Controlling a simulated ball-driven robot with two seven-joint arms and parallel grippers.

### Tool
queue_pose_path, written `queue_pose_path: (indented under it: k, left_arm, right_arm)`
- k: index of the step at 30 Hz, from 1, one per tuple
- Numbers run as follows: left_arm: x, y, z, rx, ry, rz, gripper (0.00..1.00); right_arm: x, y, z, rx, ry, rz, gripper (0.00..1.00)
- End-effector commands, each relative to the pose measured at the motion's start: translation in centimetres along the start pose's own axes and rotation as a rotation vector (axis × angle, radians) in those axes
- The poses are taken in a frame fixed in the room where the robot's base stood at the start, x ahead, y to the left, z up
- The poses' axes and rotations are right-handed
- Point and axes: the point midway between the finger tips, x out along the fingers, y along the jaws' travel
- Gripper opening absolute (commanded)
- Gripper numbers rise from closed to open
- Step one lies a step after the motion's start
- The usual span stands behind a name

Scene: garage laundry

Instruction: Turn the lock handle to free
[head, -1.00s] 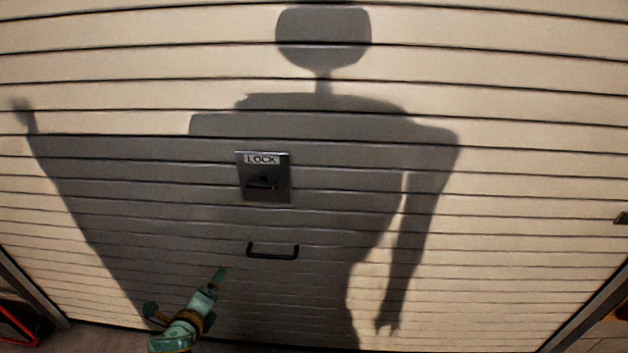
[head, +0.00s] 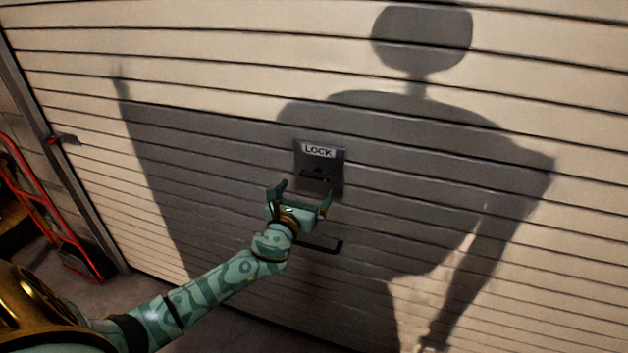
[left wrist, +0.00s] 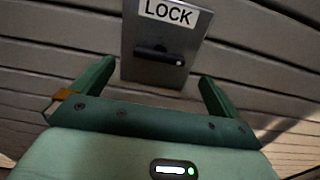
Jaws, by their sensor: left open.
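The lock plate (head: 319,160) is a dark metal square with a white LOCK label, fixed to the garage door. Its black lock handle (head: 318,176) lies roughly crosswise on the plate. The left wrist view shows the handle (left wrist: 158,54) as a dark bar, nearly level, in the middle of the plate (left wrist: 135,72). My left gripper (head: 302,190) is open and empty, just below and in front of the plate. In the left wrist view its fingers (left wrist: 152,78) stand apart on either side of the plate's lower part, with the handle beyond them. My right gripper is not in view.
The slatted garage door (head: 180,90) fills most of the view. A black pull handle (head: 325,246) sits below the lock, partly behind my left arm. A red hand truck (head: 45,205) stands at the far left, past the door frame.

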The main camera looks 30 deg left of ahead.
Motion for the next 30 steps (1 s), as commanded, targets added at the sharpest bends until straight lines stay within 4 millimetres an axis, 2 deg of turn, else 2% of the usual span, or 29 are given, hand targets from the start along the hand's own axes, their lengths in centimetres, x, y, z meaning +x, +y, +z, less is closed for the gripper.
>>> queue_pose_path:
  k: [3, 9, 14, 21, 26, 30]
  left_arm:
    - [2.8, 0.0, -0.2, 0.0, -0.001, 0.002, 0.99]
    - [5.7, 0.0, -0.2, -0.001, 0.0, 0.0, 0.99]
    - [6.5, 0.0, -0.1, -0.002, 0.001, 0.0, 0.99]
    - [6.6, 0.0, 0.0, -0.002, 0.001, -0.001, 0.99]
    - [6.5, 0.0, 0.0, -0.002, 0.001, -0.001, 0.55]
    - [6.5, 0.0, -0.1, -0.003, 0.001, -0.001, 0.54]
  right_arm:
    - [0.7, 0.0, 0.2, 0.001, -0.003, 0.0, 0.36]
    - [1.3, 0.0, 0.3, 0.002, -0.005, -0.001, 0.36]
    - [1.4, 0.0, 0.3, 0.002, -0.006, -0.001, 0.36]
    - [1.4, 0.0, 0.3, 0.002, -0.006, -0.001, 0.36]
    - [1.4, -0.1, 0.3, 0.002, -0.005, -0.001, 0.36]
    - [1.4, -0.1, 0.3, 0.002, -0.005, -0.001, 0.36]
